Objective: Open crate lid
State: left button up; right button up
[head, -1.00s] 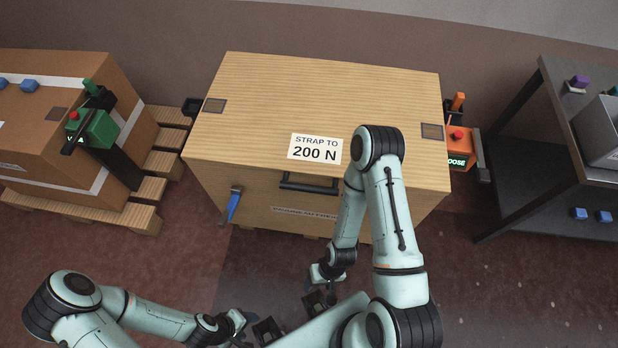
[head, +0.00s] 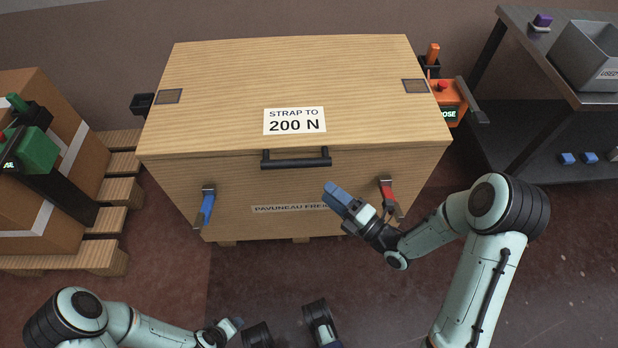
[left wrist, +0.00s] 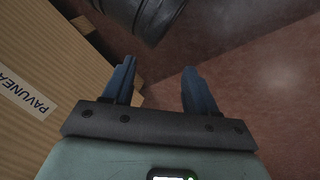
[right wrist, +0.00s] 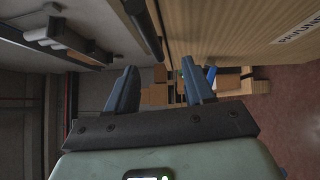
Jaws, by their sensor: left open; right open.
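The wooden crate (head: 215,85) stands in the middle of the head view with its lid (head: 350,75) shut. A black handle (head: 296,158) is on the lid's front edge, below a "STRAP TO 200 N" label (head: 295,121). A blue latch (head: 206,207) is on the front left and a red latch (head: 387,192) on the front right. My right gripper (head: 335,194) is in front of the crate, between handle and red latch, open and empty. My left gripper (head: 236,324) is low, well in front of the crate, open and empty; its fingers show in the left wrist view (left wrist: 160,85).
A cardboard box on a pallet (head: 110,257) with a green strapping tool (head: 30,150) stands left. An orange tool (head: 447,98) is right of the crate. A dark bench (head: 530,60) with a grey bin (head: 590,58) stands far right.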

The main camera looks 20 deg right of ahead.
aim_at(301, 167)
jog(key=shift+n+y, duration=0.3)
jog(key=shift+n, duration=0.3)
jog(key=x, duration=0.8)
jog(key=r+b+x, duration=0.1)
jog(key=x, duration=0.4)
jog(key=shift+d, duration=0.1)
pick_arm(q)
jog(key=shift+w+a+f+t, duration=0.2)
jog(key=shift+w+f, duration=0.15)
jog(key=shift+w, duration=0.15)
jog(key=shift+w+a+f+t, duration=0.1)
jog(key=shift+w+a+f, duration=0.15)
jog(key=shift+w, duration=0.25)
pick_arm(e)
grip_shut()
pick_arm(q)
jog(key=shift+s+d, duration=0.1)
pick_arm(e)
jog(key=shift+r, duration=0.2)
